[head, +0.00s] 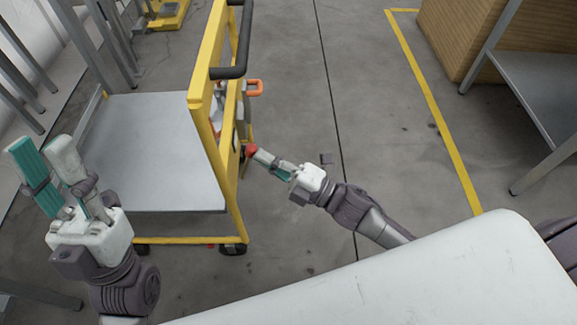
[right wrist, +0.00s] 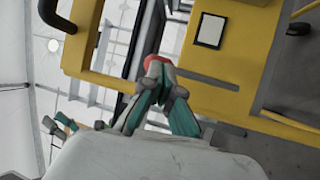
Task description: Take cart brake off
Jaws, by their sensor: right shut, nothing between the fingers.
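The cart (head: 205,100) has a yellow upright frame, a black push handle (head: 240,45) and a grey deck (head: 150,150). A red knob (head: 250,150) shows at the right side of the frame, and also in the right wrist view (right wrist: 151,61). My right gripper (head: 258,155) is shut, with its fingertips at the knob; I cannot tell whether they touch it. In the right wrist view its fingers (right wrist: 156,66) partly cover the knob. My left gripper (head: 42,152) is open and empty, left of the cart's near end.
An orange loop (head: 255,88) sticks out from the cart's frame. A black caster (head: 233,249) stands below the deck. The grey floor (head: 350,110) right of the cart is clear up to a yellow line (head: 440,130). A grey-shelved rack (head: 540,90) stands at the right.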

